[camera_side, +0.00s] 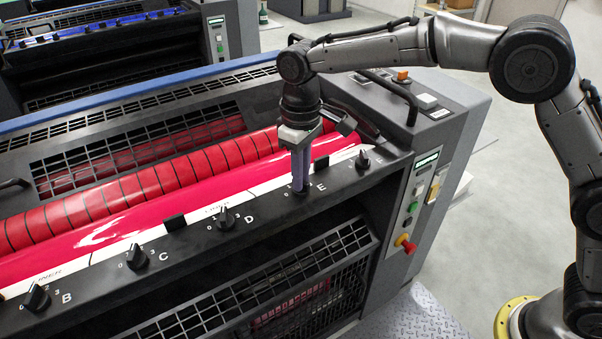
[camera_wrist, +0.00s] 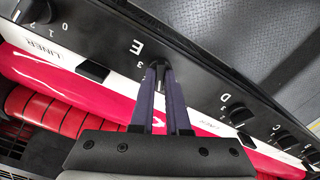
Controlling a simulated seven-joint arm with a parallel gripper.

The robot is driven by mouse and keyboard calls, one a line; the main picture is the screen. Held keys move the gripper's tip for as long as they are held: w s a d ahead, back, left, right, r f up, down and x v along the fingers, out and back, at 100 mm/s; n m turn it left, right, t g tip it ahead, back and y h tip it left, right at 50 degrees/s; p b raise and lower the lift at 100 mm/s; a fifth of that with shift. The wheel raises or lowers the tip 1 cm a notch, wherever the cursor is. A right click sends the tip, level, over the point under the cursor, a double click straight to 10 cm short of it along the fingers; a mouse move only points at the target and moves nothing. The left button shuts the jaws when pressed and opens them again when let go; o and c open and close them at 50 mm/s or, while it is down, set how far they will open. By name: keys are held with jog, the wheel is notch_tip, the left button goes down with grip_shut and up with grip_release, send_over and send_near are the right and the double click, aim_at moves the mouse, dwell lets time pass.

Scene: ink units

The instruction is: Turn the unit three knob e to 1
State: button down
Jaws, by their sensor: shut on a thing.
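The knob E (camera_wrist: 158,66) is a small black rotary knob on the dark rail of the ink unit, with a white letter E beside it. In the wrist view, digits 2 and 3 show near it; the other marks are hidden by my fingers. My gripper (camera_side: 300,188) points down at the knob E in the side view, its purple-grey fingers shut on it. The wrist view shows the two fingertips on either side of the knob. Which digit the knob points to cannot be told, as the fingers cover most of it.
Along the same rail, knob D (camera_side: 224,217), knob C (camera_side: 136,257) and knob B (camera_side: 37,297) stand to the left. Another knob (camera_side: 363,158) stands to the right. A red emergency button (camera_side: 405,243) sits on the side panel. A slotted guard (camera_side: 260,290) lies below.

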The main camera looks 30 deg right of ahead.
jog(key=shift+r, duration=0.1)
dwell(0.3)
jog(key=c, duration=0.9)
grip_release()
notch_tip(320, 180, up, 14)
